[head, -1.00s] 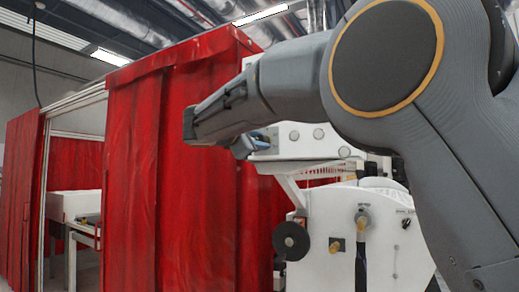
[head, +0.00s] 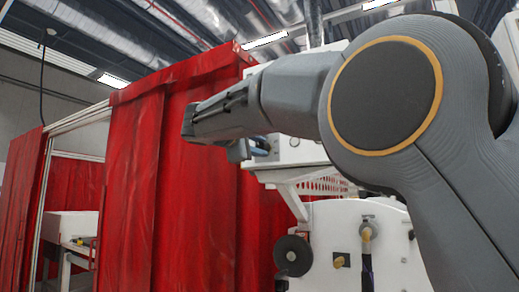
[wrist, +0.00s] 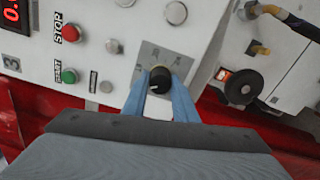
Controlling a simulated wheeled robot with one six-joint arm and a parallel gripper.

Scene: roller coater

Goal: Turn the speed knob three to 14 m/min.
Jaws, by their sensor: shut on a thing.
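The speed knob three (wrist: 160,80) is a round black knob with a white mark, on a small grey scale plate on the white panel in the wrist view. The mark points toward the lower left. The scale figures are too blurred to read. My gripper (wrist: 159,84) has its blue fingers on either side of the knob and is shut on it. A red digital display (wrist: 12,14) at the upper left is cut off by the frame edge and shows only a "0.". In the head view my gripper (head: 256,147) is mostly behind my arm, and the knob is hidden.
A red STOP button (wrist: 70,32) and a green START button (wrist: 69,76) sit left of the knob. Other round knobs (wrist: 175,13) lie above it. A red curtain (head: 130,190) hangs left in the head view.

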